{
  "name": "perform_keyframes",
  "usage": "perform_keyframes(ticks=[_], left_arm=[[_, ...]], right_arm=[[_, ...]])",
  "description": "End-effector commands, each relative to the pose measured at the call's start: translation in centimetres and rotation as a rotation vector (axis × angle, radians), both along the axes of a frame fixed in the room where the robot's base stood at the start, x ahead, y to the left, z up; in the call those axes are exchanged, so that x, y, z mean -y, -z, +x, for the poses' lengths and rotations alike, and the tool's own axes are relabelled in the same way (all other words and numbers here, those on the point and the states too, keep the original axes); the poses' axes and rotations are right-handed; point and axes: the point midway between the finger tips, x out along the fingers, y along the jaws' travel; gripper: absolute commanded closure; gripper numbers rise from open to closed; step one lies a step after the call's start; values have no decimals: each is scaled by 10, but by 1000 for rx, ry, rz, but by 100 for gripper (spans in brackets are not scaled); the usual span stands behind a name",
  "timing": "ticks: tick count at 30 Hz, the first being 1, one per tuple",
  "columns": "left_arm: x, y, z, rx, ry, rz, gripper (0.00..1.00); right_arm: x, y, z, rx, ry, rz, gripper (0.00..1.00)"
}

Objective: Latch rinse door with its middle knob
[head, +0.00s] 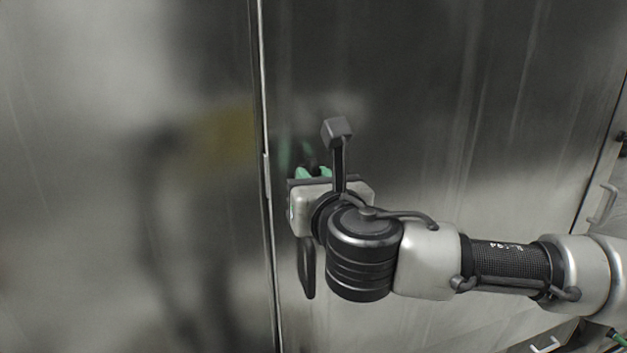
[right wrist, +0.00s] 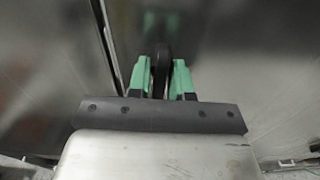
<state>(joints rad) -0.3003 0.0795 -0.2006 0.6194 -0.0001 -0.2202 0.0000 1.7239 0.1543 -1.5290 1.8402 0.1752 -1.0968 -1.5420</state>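The rinse door (head: 430,120) is a tall brushed-steel panel, standing close against the steel panel on its left at a narrow vertical seam. A black knob (right wrist: 161,66) stands between the green fingers of my right gripper (right wrist: 162,80) in the right wrist view. The fingers press close on both sides of it. In the head view my right gripper (head: 312,172) is at the door face, just right of the seam, and its body hides most of the knob. A black rounded bar (head: 306,268) hangs below it; I cannot tell whether it belongs to the knob. My left gripper is out of view.
The steel panel (head: 130,120) left of the seam is bare, with blurred reflections. A door edge and a pale handle (head: 602,203) stand at the far right. Another pale handle (head: 546,346) shows at the bottom right. The space before the left panel is clear.

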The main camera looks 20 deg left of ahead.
Motion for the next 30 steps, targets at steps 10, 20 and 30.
perform_keyframes(ticks=[10, 20, 30], left_arm=[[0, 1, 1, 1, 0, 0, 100], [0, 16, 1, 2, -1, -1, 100], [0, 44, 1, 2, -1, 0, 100]], right_arm=[[0, 0, 0, -3, 0, 6, 100], [1, 3, 1, -71, 1, 108, 100], [2, 4, 2, -239, -1, 355, 100]])
